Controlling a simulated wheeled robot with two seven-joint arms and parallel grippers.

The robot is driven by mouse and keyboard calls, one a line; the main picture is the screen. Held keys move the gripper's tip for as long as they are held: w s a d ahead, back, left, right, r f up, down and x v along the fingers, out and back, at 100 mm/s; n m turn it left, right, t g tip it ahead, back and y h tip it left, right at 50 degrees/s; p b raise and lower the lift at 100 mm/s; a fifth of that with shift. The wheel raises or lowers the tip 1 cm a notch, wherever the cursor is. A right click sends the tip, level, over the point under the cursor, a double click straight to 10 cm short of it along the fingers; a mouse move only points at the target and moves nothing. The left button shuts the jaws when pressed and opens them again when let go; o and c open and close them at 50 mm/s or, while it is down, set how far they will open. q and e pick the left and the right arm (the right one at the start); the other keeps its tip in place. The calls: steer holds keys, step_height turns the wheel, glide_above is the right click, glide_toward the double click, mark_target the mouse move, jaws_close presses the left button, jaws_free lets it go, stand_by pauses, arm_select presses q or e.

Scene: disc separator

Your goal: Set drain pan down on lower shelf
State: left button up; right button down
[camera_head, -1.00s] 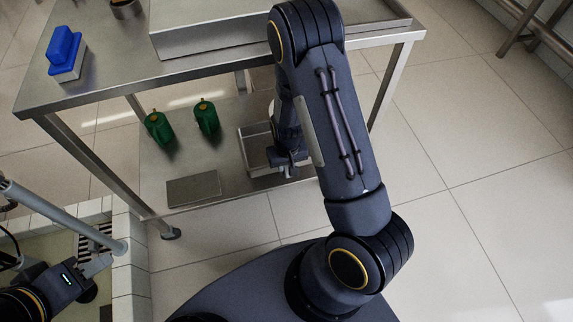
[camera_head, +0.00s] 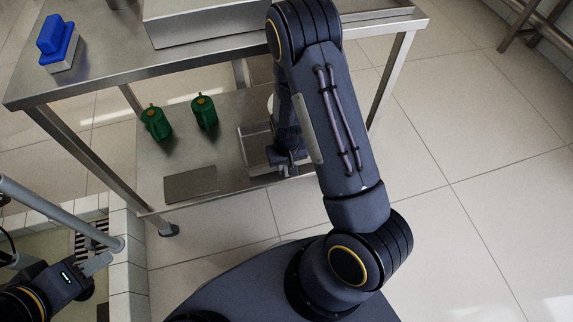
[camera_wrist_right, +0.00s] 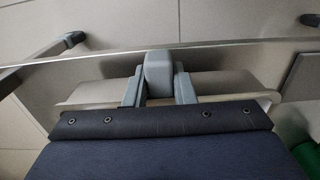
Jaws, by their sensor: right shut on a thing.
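The drain pan (camera_head: 254,143) is a shallow metal tray at the right end of the lower shelf (camera_head: 215,150), partly hidden behind my right arm. My right gripper (camera_head: 288,163) is shut on its near side. In the right wrist view the gripper (camera_wrist_right: 158,88) is at the pan's pale rim (camera_wrist_right: 88,95), beside a shelf edge. The pan looks level and at shelf height; whether its bottom touches the shelf is hidden. My left gripper (camera_head: 97,264) is at the lower left, away from the shelf; its fingers are too unclear to judge.
Two green containers (camera_head: 155,122) and a flat grey plate (camera_head: 190,184) are on the lower shelf left of the pan. The steel tabletop (camera_head: 100,75) is above, carrying a blue-topped block (camera_head: 55,40) and a large metal box (camera_head: 205,28). Table legs (camera_head: 388,80) flank the shelf.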

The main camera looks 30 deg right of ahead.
steer(key=shift+f+b, duration=1.2)
steer(key=shift+f, duration=0.3)
steer(key=shift+f, duration=0.3)
steer(key=c, duration=1.1)
jaws_free()
step_height(320, 180, up, 7)
steer(key=p, duration=0.3)
steer(key=shift+r, duration=0.45)
